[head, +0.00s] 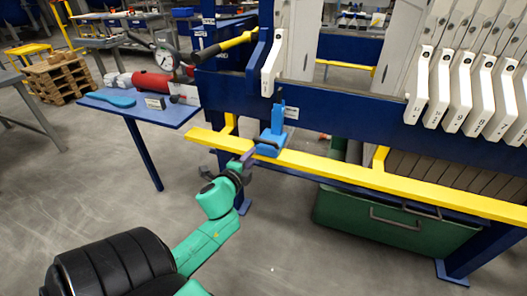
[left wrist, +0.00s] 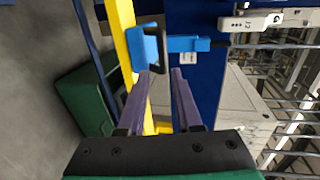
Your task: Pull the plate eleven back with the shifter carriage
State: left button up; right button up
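The blue shifter carriage (head: 270,143) sits on the yellow rail (head: 370,175), with a short upright post. In the left wrist view the carriage (left wrist: 147,48) shows a black loop handle (left wrist: 158,40) and an arm reaching right. My left gripper (head: 247,158) is just in front of the carriage. In the left wrist view its purple fingers (left wrist: 162,72) are apart, with the handle's near end at the fingertips. Plate eleven's number is not readable. My right gripper is out of view.
Several white plate handles (head: 449,93) stand in a row at right on the blue frame. A green bin (head: 390,222) is under the rail. A blue side table (head: 165,112) with a gauge and red cylinder stands left. Floor in front is clear.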

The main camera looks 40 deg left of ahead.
pick_arm(q)
send_near(266, 146)
jog(key=r, duration=0.1)
jog(key=w+r, duration=0.1)
jog(key=r, duration=0.1)
jog(key=shift+w+a, duration=0.15)
jog(key=shift+a, duration=0.1)
jog(key=b+x, duration=0.1)
jog(key=x, duration=0.7)
jog(key=shift+w, duration=0.35)
jog(key=shift+w+a+f, duration=0.1)
jog(key=shift+w, duration=0.1)
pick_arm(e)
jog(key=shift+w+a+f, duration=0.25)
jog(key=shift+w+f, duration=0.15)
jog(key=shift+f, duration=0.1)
pick_arm(q)
grip_shut()
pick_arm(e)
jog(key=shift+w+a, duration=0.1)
